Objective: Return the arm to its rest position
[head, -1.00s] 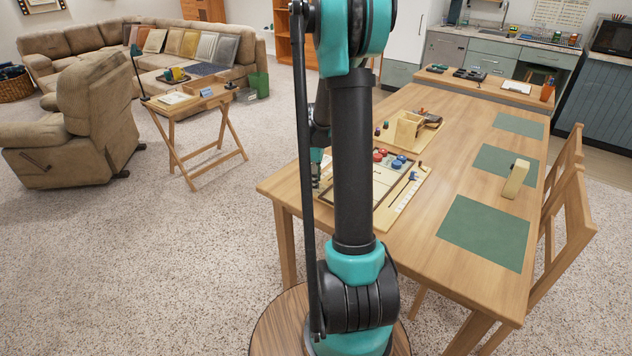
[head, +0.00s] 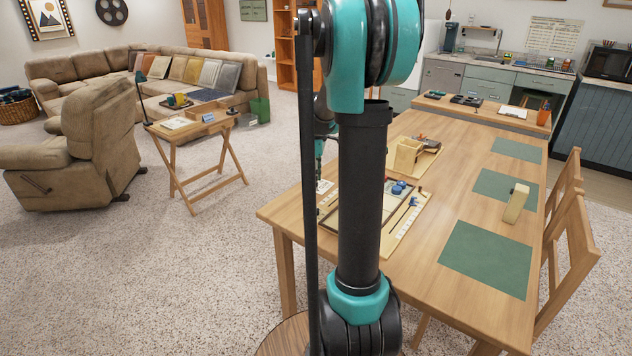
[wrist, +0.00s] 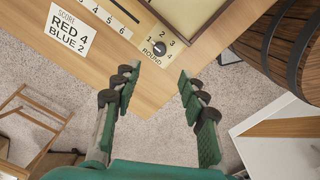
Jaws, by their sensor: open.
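My gripper (wrist: 158,82) is open and empty in the wrist view, its two green-padded fingers spread apart over the table edge and the carpet below. A score card (wrist: 70,30) reading "RED 4 BLUE 2" lies ahead to the left on the table, with a round dial (wrist: 159,48) near the table corner. In the head view my teal and black arm stands upright in front of the wooden table (head: 400,285); my gripper is mostly hidden behind it. The game board (head: 408,222) with blue pieces (head: 398,187) is partly covered by the arm.
Green placemats (head: 485,259) and a tan block (head: 516,203) lie on the table, with chairs (head: 570,240) at its right. A folding tray table (head: 190,130) and a recliner (head: 75,150) stand left. A barrel (wrist: 285,45) shows in the wrist view. Carpet is open at lower left.

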